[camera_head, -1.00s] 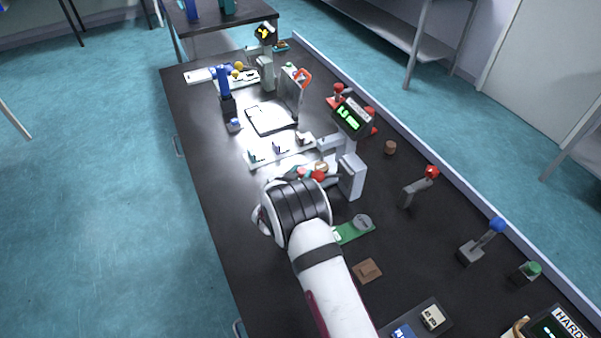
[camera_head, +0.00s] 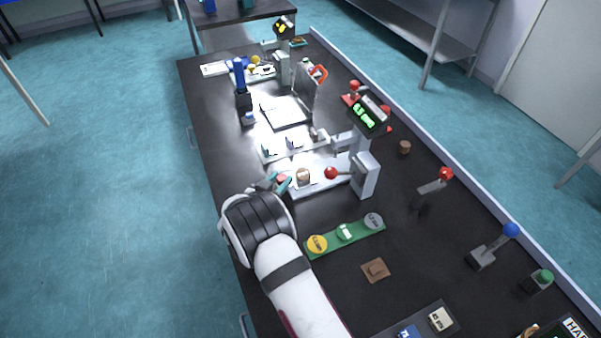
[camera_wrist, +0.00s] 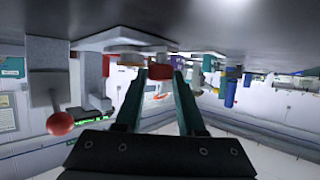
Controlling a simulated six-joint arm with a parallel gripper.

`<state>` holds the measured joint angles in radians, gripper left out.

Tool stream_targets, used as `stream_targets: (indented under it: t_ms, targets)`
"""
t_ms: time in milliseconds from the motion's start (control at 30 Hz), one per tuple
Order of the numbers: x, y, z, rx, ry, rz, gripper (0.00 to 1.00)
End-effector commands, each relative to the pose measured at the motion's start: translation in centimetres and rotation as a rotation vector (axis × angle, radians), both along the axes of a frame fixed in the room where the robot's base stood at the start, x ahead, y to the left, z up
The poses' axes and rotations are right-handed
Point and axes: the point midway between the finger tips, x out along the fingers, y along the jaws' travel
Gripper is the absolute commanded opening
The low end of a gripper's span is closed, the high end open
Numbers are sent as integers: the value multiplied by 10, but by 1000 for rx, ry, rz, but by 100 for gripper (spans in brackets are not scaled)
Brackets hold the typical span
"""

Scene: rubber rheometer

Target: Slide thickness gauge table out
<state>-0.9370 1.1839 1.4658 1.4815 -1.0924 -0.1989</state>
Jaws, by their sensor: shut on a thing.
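The thickness gauge has a grey post (camera_head: 366,176), a tilted display with green digits (camera_head: 368,115) and a lever with a red ball (camera_head: 331,173). Its pale table (camera_head: 325,182) sticks out to the left of the post, with a small brown piece (camera_head: 303,174) on it. A red handle (camera_head: 283,179) is at the table's left end. My gripper (camera_head: 275,183) is shut on this handle with teal fingers. In the wrist view, which is upside down, the red handle (camera_wrist: 158,73) sits between the fingertips. The red ball (camera_wrist: 60,123) shows at left.
A pale strip with small blocks (camera_head: 290,147) lies just behind the gauge table. A green strip with round pieces (camera_head: 345,233) and a brown block (camera_head: 375,269) lie in front. Levers with red (camera_head: 446,174) and blue (camera_head: 511,230) balls stand at right.

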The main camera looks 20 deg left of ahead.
Motion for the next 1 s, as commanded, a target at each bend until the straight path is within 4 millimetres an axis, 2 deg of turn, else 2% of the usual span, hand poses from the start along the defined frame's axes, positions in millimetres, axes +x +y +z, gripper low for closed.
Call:
stream_targets:
  t_ms: [133,433,467,600,900,1000]
  targets:
    - [-11,10,0,0,0,0,0]
    - [-13,13,0,1,1,5,0]
    - [-13,13,0,1,1,5,42]
    - [-13,13,0,1,1,4,67]
    - [-12,12,0,1,0,2,69]
    - [-21,13,4,1,1,4,69]
